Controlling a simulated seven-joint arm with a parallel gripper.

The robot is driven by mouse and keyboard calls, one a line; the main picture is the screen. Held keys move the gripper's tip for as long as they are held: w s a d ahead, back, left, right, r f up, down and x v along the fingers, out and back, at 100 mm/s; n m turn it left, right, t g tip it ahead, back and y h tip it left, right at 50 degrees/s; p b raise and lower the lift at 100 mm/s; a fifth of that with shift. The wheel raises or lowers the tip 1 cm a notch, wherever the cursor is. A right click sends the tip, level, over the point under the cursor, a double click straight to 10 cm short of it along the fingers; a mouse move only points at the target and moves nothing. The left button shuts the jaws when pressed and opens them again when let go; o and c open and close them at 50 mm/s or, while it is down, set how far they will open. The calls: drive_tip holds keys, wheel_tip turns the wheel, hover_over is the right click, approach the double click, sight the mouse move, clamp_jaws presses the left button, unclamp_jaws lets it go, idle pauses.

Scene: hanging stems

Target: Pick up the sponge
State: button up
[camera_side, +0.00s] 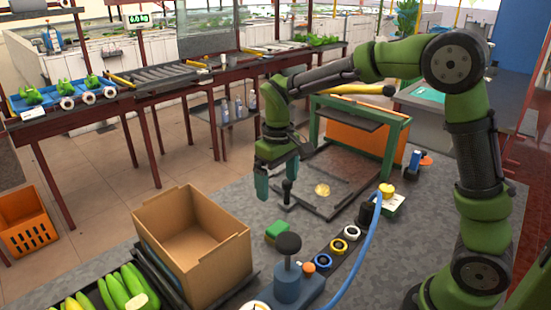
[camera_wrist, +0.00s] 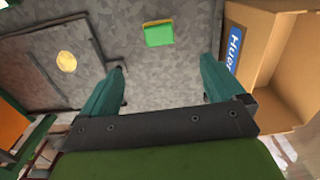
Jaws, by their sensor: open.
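The sponge (camera_side: 277,231) is a small block with a green top and a yellow side. It lies on the grey table beside the cardboard box. In the wrist view the sponge (camera_wrist: 159,33) lies ahead of my gripper (camera_wrist: 163,83), near the middle of the gap between the fingers. In the side view my gripper (camera_side: 275,180) hangs above the table, behind and higher than the sponge, apart from it. Its teal fingers are open with nothing between them.
An open cardboard box (camera_side: 192,238) stands left of the sponge. A black knob on a blue base (camera_side: 287,283) stands just in front of it, with tape rolls (camera_side: 338,245) to the right. Bananas (camera_side: 125,290) lie at front left.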

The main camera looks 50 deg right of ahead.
approach(279, 228)
wheel_tip(279, 228, down, 5)
drive_tip(key=shift+w+f, duration=0.1)
drive_tip(key=shift+w, duration=0.05)
drive_tip(key=shift+f, duration=2.65)
drive_tip(key=c, duration=1.1)
